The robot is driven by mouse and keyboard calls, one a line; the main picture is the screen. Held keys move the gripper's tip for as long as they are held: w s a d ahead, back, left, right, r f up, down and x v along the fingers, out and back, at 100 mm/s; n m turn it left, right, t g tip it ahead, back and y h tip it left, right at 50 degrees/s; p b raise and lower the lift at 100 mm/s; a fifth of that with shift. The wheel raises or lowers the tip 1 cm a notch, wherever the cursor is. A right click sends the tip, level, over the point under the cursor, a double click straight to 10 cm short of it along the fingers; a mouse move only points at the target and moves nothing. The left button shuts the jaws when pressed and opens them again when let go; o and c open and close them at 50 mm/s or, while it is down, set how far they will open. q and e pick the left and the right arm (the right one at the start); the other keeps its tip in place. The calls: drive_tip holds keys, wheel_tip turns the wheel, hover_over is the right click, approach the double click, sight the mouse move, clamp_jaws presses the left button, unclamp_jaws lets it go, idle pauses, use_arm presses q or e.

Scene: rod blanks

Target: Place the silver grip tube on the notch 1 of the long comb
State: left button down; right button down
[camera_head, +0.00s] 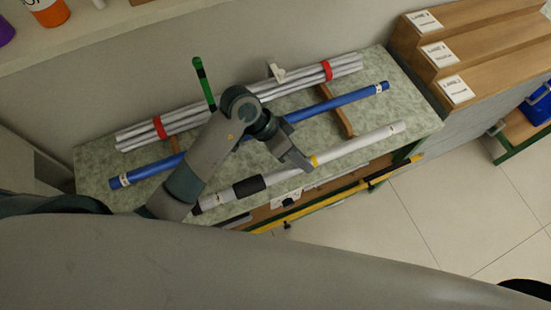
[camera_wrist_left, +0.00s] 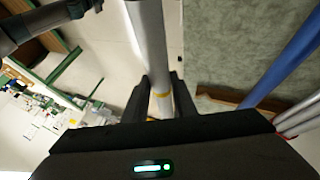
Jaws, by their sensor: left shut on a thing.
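The silver tube (camera_head: 360,145), with a black grip sleeve (camera_head: 248,186) and a yellow band, slants along the front of the green-grey bench top. My left gripper (camera_head: 303,160) is shut on it near the yellow band. In the left wrist view, the tube (camera_wrist_left: 148,40) runs between the two dark fingers (camera_wrist_left: 160,98). I cannot tell whether it touches the bench. A brown wooden bar (camera_head: 336,108), possibly part of the comb, lies under a blue tube (camera_head: 350,98). Its notches and any numbering are not readable. My right gripper is not in view.
A bundle of silver rods with red bands (camera_head: 205,112) lies at the back of the bench (camera_head: 405,105). A green upright (camera_head: 203,82) stands behind my arm. A stepped wooden rack (camera_head: 480,45) with labels stands at the right. A yellow bar (camera_head: 340,195) runs along the front.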

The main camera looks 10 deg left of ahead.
use_arm(q)
drive_tip(key=w+a+f+b, duration=0.1)
drive_tip(key=w+a+f, duration=0.2)
drive_tip(key=a+f, duration=0.4)
drive_tip(key=a, duration=0.4)
drive_tip(key=shift+a+b, duration=0.2)
drive_tip(key=shift+b, duration=0.2)
drive_tip(key=shift+s, duration=0.1)
wheel_tip(320, 180, down, 4)
drive_tip(key=b, duration=0.5)
drive_tip(key=shift+b, duration=0.3)
drive_tip(key=shift+f, duration=0.4)
